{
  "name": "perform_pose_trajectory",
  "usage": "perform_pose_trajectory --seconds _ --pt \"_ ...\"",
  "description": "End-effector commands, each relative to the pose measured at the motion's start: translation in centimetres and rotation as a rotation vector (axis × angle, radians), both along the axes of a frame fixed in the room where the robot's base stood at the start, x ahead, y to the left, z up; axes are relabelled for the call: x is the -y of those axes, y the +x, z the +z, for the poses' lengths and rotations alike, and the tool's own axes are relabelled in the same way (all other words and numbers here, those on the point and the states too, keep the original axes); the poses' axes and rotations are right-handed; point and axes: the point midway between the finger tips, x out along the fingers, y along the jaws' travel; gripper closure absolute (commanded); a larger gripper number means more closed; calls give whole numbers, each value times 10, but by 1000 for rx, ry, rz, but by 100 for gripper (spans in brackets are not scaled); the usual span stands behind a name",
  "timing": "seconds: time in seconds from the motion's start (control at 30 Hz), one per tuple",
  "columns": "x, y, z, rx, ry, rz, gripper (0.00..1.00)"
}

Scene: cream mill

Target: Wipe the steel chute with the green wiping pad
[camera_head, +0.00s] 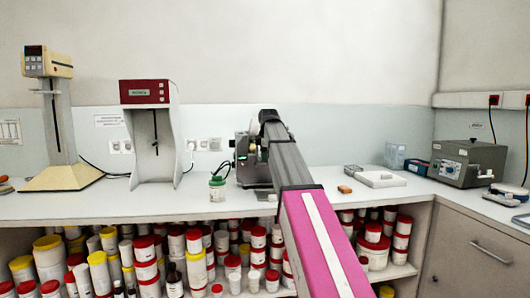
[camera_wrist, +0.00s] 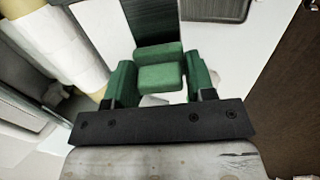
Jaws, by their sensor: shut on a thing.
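The green wiping pad (camera_wrist: 162,77) is between the green-tipped fingers of my gripper (camera_wrist: 160,82) in the wrist view. My gripper is shut on it. The pad shows as two green blocks, one behind the other. A dark green ribbed strip (camera_wrist: 152,22) lies beyond it; I cannot tell whether they touch. In the head view the grey mill (camera_head: 245,160) stands on the counter, partly hidden behind my arm, and my gripper is hidden there. I cannot clearly make out the steel chute in either view.
White rollers (camera_wrist: 65,45) are close on the left in the wrist view, and a grey tray (camera_wrist: 215,8) is at the top. A grey instrument (camera_head: 466,163) is at the right. Tubs fill the shelves below.

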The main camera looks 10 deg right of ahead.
Motion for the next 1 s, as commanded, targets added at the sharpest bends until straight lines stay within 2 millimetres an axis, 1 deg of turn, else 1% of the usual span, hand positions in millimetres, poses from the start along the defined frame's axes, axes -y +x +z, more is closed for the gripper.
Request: perform_pose_trajectory --seconds 0.57,1.0 --pt "0 0 0 0 0 0 69" --pt "0 3 -7 0 0 0 69"
